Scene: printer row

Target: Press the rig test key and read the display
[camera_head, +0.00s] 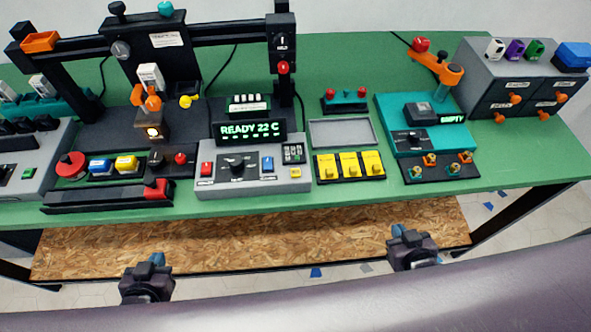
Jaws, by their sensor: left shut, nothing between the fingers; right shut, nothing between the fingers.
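The control panel (225,186) is a grey box on the green bench, with a black display (249,131) that reads "READY 22 C" in green. The panel carries a red key (206,169), a black knob (237,166), a blue key (267,163), a keypad (293,152) and a yellow key (295,172). The small labels are too fine to read, so I cannot tell which is the rig test key. My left gripper (155,261) and my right gripper (402,232) are shut and empty, in front of the bench edge, apart from the panel.
A printer gantry (200,40) stands behind the panel. A teal unit (414,138) at right has a display (453,118) reading "EMPTY". Yellow switches (349,165), a red mushroom button (70,164) and a grey drawer cabinet (478,72) flank the panel. A chipboard shelf (300,240) lies below the bench.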

